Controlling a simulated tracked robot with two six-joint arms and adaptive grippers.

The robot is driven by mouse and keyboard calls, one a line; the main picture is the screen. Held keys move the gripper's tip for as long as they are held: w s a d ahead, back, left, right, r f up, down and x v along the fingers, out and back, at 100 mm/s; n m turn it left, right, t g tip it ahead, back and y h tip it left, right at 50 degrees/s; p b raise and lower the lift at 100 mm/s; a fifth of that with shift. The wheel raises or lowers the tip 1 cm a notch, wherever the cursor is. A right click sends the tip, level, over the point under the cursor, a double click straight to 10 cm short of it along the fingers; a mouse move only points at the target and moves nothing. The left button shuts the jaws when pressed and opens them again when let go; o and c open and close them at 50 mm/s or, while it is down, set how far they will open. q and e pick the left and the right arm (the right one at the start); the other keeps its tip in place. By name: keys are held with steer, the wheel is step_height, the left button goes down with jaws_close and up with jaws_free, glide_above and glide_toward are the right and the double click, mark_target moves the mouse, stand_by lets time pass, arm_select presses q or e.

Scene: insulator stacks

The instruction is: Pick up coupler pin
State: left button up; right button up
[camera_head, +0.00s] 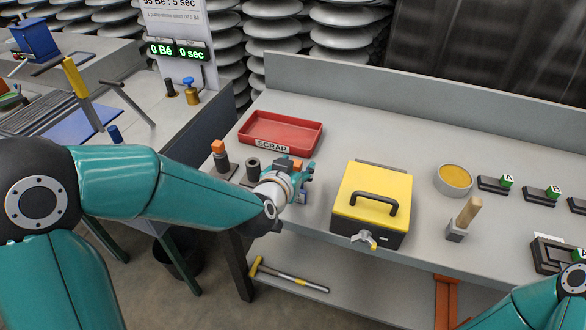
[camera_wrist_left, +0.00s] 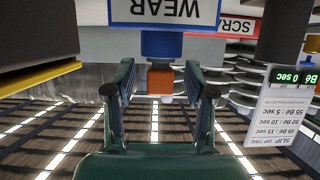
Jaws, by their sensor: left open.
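An orange-topped pin (camera_head: 218,148) stands upright in a dark holder near the bench's left end. Beside it is a dark cylinder (camera_head: 253,166). My left gripper (camera_head: 303,172) is open over the bench's front part, to the right of these. In the left wrist view, which is upside down, my left gripper (camera_wrist_left: 156,92) has its fingers on either side of an orange block (camera_wrist_left: 160,80) joined to a blue part (camera_wrist_left: 161,44). I cannot tell which piece is the coupler pin. My right gripper is out of view.
A red SCRAP tray (camera_head: 282,147) lies behind my left gripper. A yellow-lidded box (camera_head: 375,188) with a black handle stands to its right. Further right are a round yellow-filled dish (camera_head: 453,179) and a wooden-handled tool (camera_head: 463,219).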

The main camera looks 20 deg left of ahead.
arm_select(q)
steer(key=shift+w+f, duration=0.1)
steer(key=shift+w, duration=0.1)
jaws_close()
steer(key=shift+r, duration=0.2)
